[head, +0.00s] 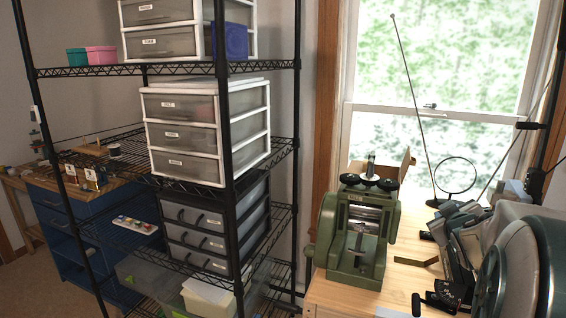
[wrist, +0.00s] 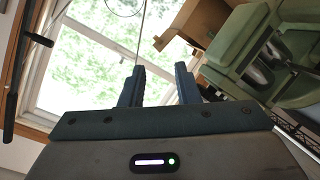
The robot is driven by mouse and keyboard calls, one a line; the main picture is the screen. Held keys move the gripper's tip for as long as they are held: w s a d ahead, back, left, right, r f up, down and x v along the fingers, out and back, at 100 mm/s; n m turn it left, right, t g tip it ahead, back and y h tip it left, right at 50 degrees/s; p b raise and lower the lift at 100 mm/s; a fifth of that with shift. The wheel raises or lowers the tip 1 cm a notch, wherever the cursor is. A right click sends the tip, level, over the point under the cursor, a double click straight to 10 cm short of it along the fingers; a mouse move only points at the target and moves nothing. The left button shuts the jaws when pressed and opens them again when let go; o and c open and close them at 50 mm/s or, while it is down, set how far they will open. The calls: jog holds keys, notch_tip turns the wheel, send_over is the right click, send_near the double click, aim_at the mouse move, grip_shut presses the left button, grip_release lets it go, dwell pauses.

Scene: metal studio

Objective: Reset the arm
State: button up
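My gripper (wrist: 159,72) shows in the wrist view with its two dark fingers apart and nothing between them. The window and a thin rod are seen behind the fingers. In the head view, grey and dark parts crowd the lower right corner. I cannot clearly tell which of them belong to my arm, or pick out the fingertips there. The task names no object.
A green machine (head: 354,240) stands on a wooden bench (head: 335,296) before the window (head: 440,80). A ring on a stand (head: 455,175) is to its right. A black wire shelf (head: 285,150) with white drawer units (head: 205,130) stands left. A blue cabinet (head: 75,225) is farther left.

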jog(key=s+a+f+m+g+y, duration=0.1)
jog(key=s+a+f+g+y, duration=0.1)
jog(key=s+a+f, duration=0.3)
jog(key=s+a+f+m+g+y+b, duration=0.1)
jog(key=s+a+f+g, duration=0.4)
jog(key=s+a, duration=0.5)
jog(key=s+a+f+m+g+y+b, duration=0.1)
jog(key=s+a+f+g, duration=0.3)
jog(key=s+a, duration=0.4)
jog(key=a+f+y, duration=0.1)
jog(key=a, duration=0.4)
jog(key=shift+s+y, duration=0.3)
jog(key=shift+y, duration=0.1)
jog(key=shift+a, duration=0.15)
